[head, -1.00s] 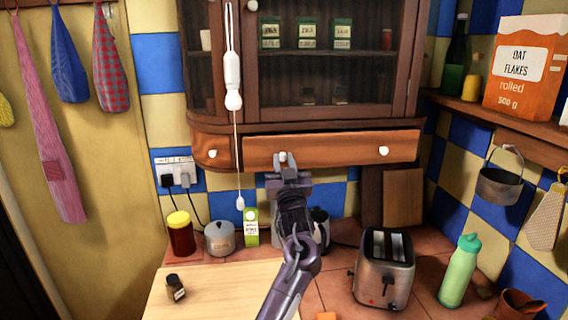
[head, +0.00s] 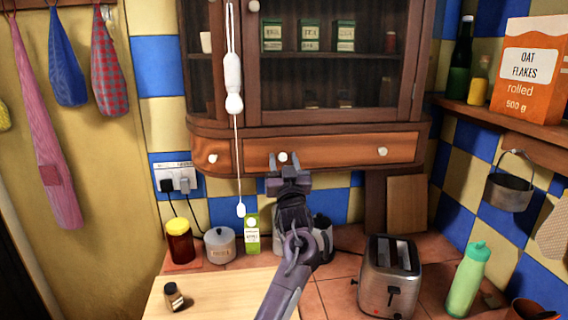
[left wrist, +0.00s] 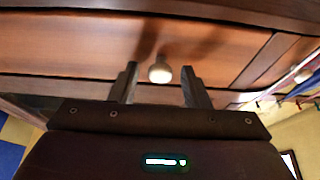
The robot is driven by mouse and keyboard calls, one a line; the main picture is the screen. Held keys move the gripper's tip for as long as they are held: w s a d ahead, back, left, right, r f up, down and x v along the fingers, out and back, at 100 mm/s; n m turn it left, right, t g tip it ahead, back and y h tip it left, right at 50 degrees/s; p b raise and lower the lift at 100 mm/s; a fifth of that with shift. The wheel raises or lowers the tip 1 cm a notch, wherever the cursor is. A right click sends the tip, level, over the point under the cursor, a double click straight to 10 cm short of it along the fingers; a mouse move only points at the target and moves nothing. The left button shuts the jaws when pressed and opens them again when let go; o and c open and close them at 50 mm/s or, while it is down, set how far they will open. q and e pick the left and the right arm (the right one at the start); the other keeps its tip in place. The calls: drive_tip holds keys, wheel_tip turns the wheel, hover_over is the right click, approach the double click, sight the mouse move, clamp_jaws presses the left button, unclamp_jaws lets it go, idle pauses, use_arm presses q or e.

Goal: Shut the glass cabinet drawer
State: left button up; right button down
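The glass cabinet (head: 300,118) hangs on the tiled wall, with glass doors above and a wide wooden drawer (head: 335,150) below. The drawer front looks about flush with the cabinet frame. It has two white knobs, a left one (head: 283,157) and a right one (head: 382,152). My left gripper (head: 287,170) is at the left knob. In the left wrist view, its fingers (left wrist: 160,88) are open, one on each side of the knob (left wrist: 160,71), with a gap on both sides. Whether the fingertips touch the drawer front cannot be told. My right gripper is not in view.
Below stand a jar (head: 180,242), a canister (head: 219,245), a green-and-white carton (head: 252,238) and a toaster (head: 389,278). A shelf with an oat flakes box (head: 528,65) is at right.

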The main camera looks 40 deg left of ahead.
use_arm(q)
drive_tip(key=shift+s, duration=0.1)
drive_tip(key=b+v, duration=0.3)
drive_tip(key=v, duration=0.4)
drive_tip(key=shift+s+d+f, duration=0.15)
drive_tip(key=shift+d+f, duration=0.05)
drive_tip(key=shift+d, duration=0.05)
idle(0.4)
